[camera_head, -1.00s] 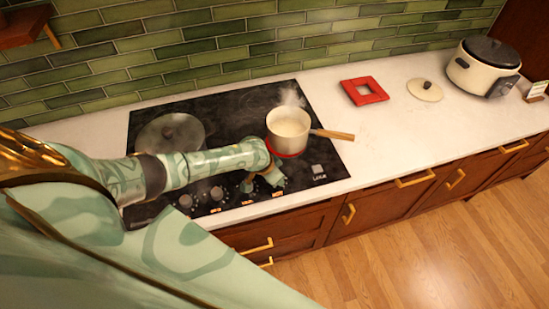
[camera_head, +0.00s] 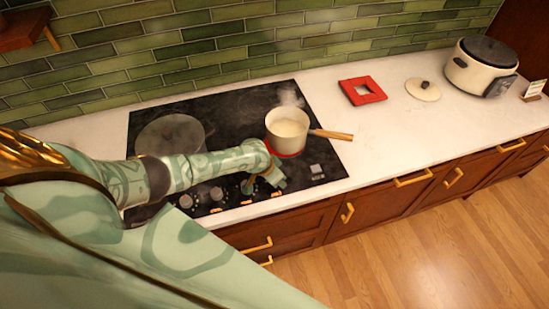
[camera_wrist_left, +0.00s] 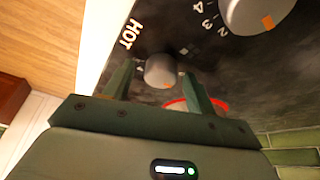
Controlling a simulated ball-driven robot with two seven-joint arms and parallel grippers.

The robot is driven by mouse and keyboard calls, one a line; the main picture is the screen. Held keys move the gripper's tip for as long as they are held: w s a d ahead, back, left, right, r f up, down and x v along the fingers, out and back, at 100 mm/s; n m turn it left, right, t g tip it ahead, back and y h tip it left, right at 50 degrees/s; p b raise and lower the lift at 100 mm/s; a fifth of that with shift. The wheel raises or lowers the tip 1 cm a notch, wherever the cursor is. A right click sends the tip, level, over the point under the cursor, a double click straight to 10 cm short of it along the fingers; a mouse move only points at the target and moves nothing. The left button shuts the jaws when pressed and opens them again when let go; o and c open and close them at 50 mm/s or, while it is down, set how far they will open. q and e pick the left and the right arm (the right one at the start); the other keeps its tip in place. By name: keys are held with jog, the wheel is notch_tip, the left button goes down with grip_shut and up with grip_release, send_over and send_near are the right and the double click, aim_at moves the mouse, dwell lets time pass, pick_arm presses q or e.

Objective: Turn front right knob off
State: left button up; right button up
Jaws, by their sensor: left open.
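My left gripper (camera_head: 264,186) is over the right end of the cooktop's front control strip. It is open. In the left wrist view a small grey knob (camera_wrist_left: 160,70) sits between its two fingers (camera_wrist_left: 158,84), with gaps to both; contact cannot be seen. In the head view this knob is hidden by the gripper. A red-lit burner ring (camera_head: 290,155) glows under a cream pot (camera_head: 288,125) with a wooden handle, which steams. The red ring also shows as an arc (camera_wrist_left: 180,103) in the left wrist view. My right gripper is not in view.
A larger knob (camera_wrist_left: 258,12) with numbers and an orange mark is nearby; the word HOT is beside the strip. Other knobs (camera_head: 216,194) line the front edge. A grey lidded pan (camera_head: 170,134) stands left. A red trivet (camera_head: 362,91), a lid (camera_head: 423,90) and a cooker (camera_head: 482,68) stand on the counter.

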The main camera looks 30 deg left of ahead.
pick_arm(q)
jog(key=p+v, duration=0.5)
jog(key=v, duration=1.1)
jog(key=shift+s, duration=0.15)
